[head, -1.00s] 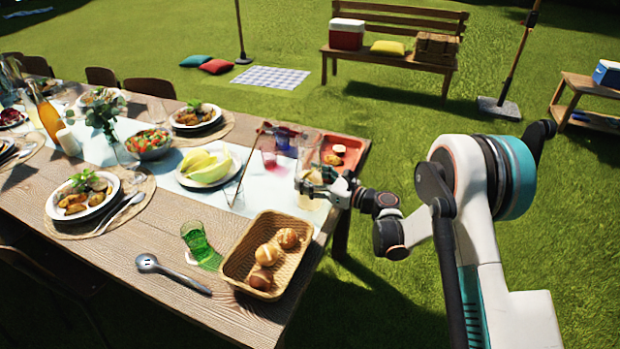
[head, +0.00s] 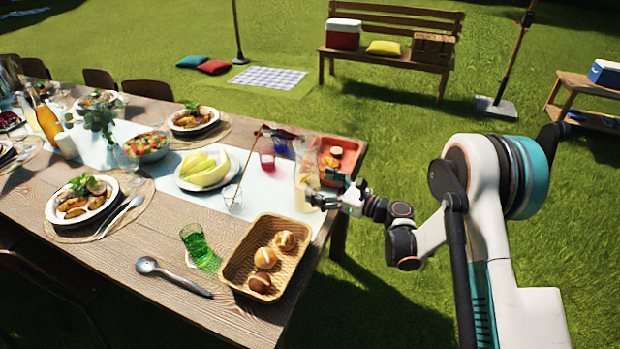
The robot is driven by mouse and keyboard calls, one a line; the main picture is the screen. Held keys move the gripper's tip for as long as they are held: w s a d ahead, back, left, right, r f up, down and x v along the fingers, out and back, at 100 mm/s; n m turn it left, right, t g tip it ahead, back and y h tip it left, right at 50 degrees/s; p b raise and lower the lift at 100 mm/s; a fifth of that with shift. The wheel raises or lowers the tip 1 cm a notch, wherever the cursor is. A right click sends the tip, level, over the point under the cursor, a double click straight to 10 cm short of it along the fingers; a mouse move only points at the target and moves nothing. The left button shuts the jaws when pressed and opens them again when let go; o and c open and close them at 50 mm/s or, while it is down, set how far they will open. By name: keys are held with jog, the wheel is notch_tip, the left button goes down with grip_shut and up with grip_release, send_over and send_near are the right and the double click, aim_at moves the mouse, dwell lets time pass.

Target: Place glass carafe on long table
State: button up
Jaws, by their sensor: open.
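The glass carafe (head: 304,176) looks clear with a pale yellowish lower part. It stands upright near the right end of the long table (head: 165,225), between the fruit plate and the red-orange tray. My gripper (head: 322,189) is open at the carafe's right side, with its fingers close to the glass. The carafe's right side is partly hidden by the gripper, and I cannot tell whether they touch.
A bread basket (head: 265,257) stands in front of the carafe. A fruit plate (head: 208,170), a small clear glass (head: 232,197) and a red-orange tray (head: 343,154) are nearby. A green glass (head: 199,246) and spoon (head: 173,275) lie farther left.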

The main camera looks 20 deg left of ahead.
jog(key=p+v, duration=0.1)
jog(key=v, duration=0.6)
jog(key=shift+d+p, duration=0.2)
jog(key=shift+p, duration=0.2)
jog(key=w+d+r+m+t+h, duration=0.1)
jog(key=w+d+r+m+t, duration=0.25)
jog(key=r, duration=0.45)
jog(key=w+d+r+m+t+h, duration=0.1)
jog(key=w+d+r+m+t, duration=0.15)
jog(key=r+m, duration=0.35)
jog(key=w+d+r+m+t+h, duration=0.1)
jog(key=w+d+r+m+t, duration=0.2)
jog(key=r, duration=0.6)
jog(key=s+d+r+m+t+h, duration=0.2)
jog(key=d+r+m+h, duration=0.4)
jog(key=d+m, duration=0.25)
jog(key=s+d+r+m+t+h, duration=0.3)
jog(key=d+r+m+h, duration=0.25)
jog(key=d+m, duration=0.35)
jog(key=s+d+f+m+g+h, duration=0.3)
jog(key=s+d+m+g+h, duration=0.3)
jog(key=s+m, duration=0.65)
jog(key=s+f+m+g+y, duration=0.1)
jog(key=s+f+m+g, duration=0.2)
jog(key=s+f, duration=0.3)
jog(key=s+f+m+g+y, duration=0.2)
jog(key=s+f+m, duration=0.3)
jog(key=s, duration=1.2)
jog(key=shift+f+g, duration=0.35)
jog(key=shift+g, duration=0.15)
